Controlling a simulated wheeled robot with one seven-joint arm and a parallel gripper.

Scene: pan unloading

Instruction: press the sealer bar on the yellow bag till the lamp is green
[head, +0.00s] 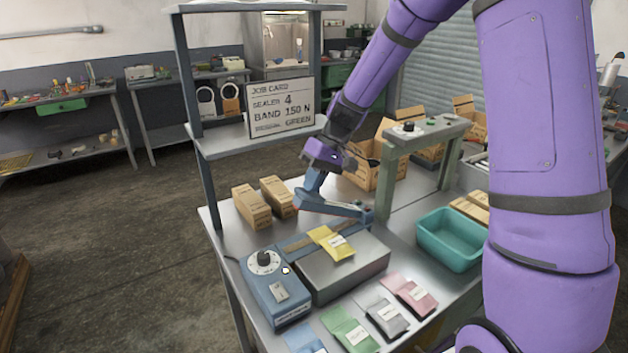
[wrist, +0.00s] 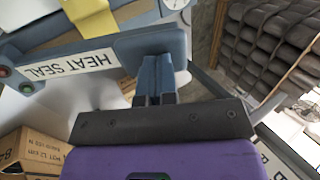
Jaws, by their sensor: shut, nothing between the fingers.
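The yellow bag (head: 338,246) lies across the metal sealer block, its upper end over the tan strip; part of it shows in the wrist view (wrist: 92,16). The blue sealer bar (head: 330,206) is raised above and behind the bag, apart from it. In the wrist view the bar (wrist: 115,52) carries a "HEAT SEAL" label. At its end are a red lamp (wrist: 3,72) and a green one (wrist: 5,87); I cannot tell whether either is lit. My gripper (head: 312,188) is shut and empty, its fingertips (wrist: 155,62) at the bar, contact unclear.
A blue dial box (head: 275,290) stands left of the block. Pink (head: 410,294), grey and green (head: 350,330) bags lie in front. A teal bin (head: 450,240) and green stand (head: 390,185) are right. Cartons (head: 252,208) stand behind. A job card (head: 281,107) reads sealer 4, 150 N, green.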

